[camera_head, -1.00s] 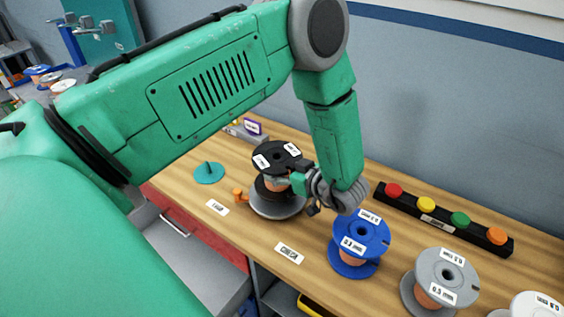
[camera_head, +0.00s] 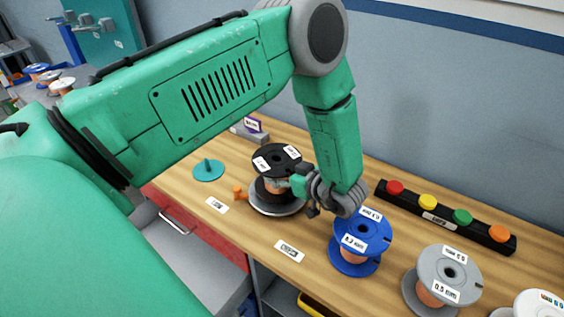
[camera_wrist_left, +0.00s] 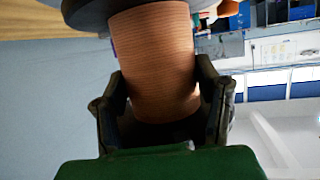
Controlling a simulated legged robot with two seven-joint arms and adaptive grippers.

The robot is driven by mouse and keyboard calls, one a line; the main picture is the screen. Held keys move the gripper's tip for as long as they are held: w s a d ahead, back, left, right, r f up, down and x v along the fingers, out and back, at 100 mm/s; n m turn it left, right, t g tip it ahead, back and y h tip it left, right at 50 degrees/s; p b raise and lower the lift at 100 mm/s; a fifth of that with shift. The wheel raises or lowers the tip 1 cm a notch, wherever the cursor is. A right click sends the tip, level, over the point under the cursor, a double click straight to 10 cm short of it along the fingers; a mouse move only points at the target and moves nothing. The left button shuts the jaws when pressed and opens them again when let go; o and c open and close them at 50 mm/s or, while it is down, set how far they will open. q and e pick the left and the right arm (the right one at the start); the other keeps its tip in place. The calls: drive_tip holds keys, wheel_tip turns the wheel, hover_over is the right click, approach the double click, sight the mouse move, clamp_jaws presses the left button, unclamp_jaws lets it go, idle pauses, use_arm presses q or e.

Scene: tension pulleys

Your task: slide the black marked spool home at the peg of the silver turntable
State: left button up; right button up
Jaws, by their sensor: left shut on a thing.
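The black marked spool (camera_head: 277,161) with white labels and copper wire is at the silver turntable (camera_head: 277,207), upright and over its disc. My left gripper (camera_head: 294,184) is shut on the spool's copper-wound middle, from the right side. In the left wrist view the copper winding (camera_wrist_left: 153,62) sits between the two fingers (camera_wrist_left: 160,105). The turntable's peg is hidden by the spool. I cannot tell whether the spool's lower flange touches the disc. The turntable has an orange knob (camera_head: 240,193) on its left. My right gripper is not in view.
A blue spool (camera_head: 358,240) stands close to the right of my left gripper, with a grey spool (camera_head: 443,279) and a white one (camera_head: 539,304) beyond. A teal disc with a peg (camera_head: 208,170) lies left. A black button strip (camera_head: 444,217) lies behind.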

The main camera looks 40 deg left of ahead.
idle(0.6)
use_arm(q)
drive_tip(key=shift+f+b, duration=0.4)
drive_tip(key=shift+f, duration=0.3)
drive_tip(key=o, duration=1.8)
drive_tip(key=shift+f, duration=0.15)
drive_tip(key=shift+d, duration=0.1)
drive_tip(key=shift+v, duration=3.95)
